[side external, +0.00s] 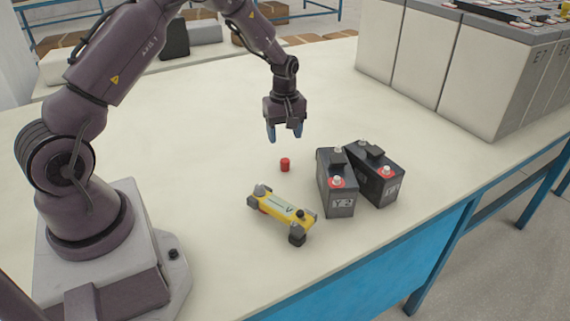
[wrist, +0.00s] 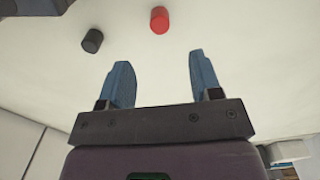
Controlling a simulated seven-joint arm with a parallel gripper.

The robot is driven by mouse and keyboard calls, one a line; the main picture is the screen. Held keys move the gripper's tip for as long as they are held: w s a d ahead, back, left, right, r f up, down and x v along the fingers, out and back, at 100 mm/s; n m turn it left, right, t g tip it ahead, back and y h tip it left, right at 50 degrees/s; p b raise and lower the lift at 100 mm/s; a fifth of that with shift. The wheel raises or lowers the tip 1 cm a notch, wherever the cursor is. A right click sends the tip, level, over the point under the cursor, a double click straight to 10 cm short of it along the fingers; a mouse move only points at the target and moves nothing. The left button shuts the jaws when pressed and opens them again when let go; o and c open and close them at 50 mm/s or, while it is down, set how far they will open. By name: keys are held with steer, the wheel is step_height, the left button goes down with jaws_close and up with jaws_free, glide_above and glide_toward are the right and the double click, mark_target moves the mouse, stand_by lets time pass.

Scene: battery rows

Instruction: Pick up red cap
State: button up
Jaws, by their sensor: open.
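The red cap (side external: 285,164) is a small cylinder standing on the pale tabletop, left of the two dark batteries. In the wrist view the red cap (wrist: 159,20) lies beyond the fingertips, roughly between their lines. My gripper (side external: 285,135) hangs above the table, over and a little behind the red cap, not touching it. In the wrist view my gripper (wrist: 160,62) shows two blue fingers wide apart with nothing between them.
Two dark batteries (side external: 337,198) (side external: 381,188) stand right of the cap. A yellow tool (side external: 280,209) lies in front of it. A black cap (wrist: 92,40) shows in the wrist view. Large grey battery blocks (side external: 481,85) fill the back right. The table (side external: 200,165) left of the cap is clear.

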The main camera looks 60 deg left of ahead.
mark_target(285, 160)
step_height(285, 160, down, 3)
steer(key=shift+f, duration=0.2)
steer(key=shift+s+d+f, duration=0.1)
steer(key=shift+d+f, duration=0.05)
steer(key=shift+f, duration=1.2)
steer(key=shift+d+f, duration=0.15)
steer(key=shift+f, duration=1.2)
steer(key=c, duration=1)
